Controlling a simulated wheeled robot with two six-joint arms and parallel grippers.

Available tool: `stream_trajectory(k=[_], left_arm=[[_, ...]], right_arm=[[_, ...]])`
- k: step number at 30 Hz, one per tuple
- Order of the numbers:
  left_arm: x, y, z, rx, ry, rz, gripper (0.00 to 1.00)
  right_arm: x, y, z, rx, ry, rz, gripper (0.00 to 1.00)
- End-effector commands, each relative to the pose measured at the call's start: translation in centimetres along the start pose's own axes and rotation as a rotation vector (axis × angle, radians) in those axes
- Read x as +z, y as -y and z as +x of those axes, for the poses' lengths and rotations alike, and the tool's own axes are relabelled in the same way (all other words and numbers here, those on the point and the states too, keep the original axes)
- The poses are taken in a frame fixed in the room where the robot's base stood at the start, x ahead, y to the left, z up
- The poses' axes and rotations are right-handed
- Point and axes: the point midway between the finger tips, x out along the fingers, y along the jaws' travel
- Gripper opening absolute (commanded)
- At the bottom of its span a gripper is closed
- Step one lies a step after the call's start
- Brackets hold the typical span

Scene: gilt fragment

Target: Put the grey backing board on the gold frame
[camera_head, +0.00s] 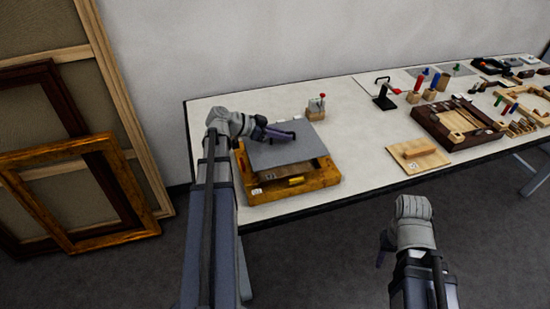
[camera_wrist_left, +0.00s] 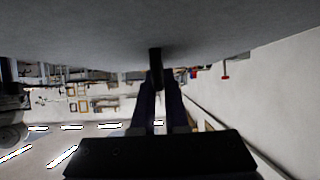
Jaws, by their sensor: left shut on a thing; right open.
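The grey backing board (camera_head: 297,152) is over the gold frame (camera_head: 320,181) at the left end of the table. It covers the frame's back and middle, leaving the front rail in view. I cannot tell whether the board touches the frame. My left gripper (camera_head: 279,133) is shut on the dark handle on the board's top. In the left wrist view, the board (camera_wrist_left: 90,35) spans the top and the fingers (camera_wrist_left: 157,88) close around its dark post. My right gripper (camera_head: 382,250) is open and empty, off the table in front.
A small block with a red-topped tool (camera_head: 316,107) stands just behind the board. A wooden board with a block (camera_head: 418,155) and a dark wooden tray (camera_head: 455,124) lie to the right. Several small tools stand farther right. Empty frames (camera_head: 75,190) lean on the wall at left.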

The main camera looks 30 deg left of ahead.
Motion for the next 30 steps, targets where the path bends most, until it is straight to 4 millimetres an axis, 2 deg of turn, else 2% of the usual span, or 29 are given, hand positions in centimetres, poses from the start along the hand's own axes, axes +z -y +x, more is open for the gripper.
stream_trajectory(k=[1, 6, 9, 11, 17, 27, 30], left_arm=[[-1.1, -0.2, -0.6, 0.0, -0.001, 0.0, 0.0], [-3.8, -1.0, -2.1, 0.0, -0.001, 0.0, 0.0], [-4.8, -1.3, -2.7, 0.0, -0.001, 0.0, 0.0], [-4.9, -1.4, -2.8, 0.0, -0.001, 0.0, 0.0], [-4.0, -1.3, -2.2, 0.0, -0.001, 0.0, 0.0], [0.4, -1.4, 0.2, 0.0, -0.001, 0.0, 0.0], [1.0, -1.4, 0.5, 0.0, -0.001, 0.0, 0.0]], right_arm=[[0.1, -0.1, -1.2, 0.0, 0.0, 0.0, 0.5], [0.2, -0.4, -4.3, 0.0, 0.0, 0.0, 0.5], [0.3, -0.5, -5.5, 0.0, 0.0, 0.0, 0.5], [0.3, -0.5, -5.6, 0.0, 0.0, 0.0, 0.5], [0.3, -0.4, -4.5, 0.0, 0.0, 0.0, 0.5], [0.0, 0.0, 0.4, 0.0, 0.0, 0.0, 0.5], [-0.1, 0.1, 1.2, 0.0, 0.0, 0.0, 0.5]])
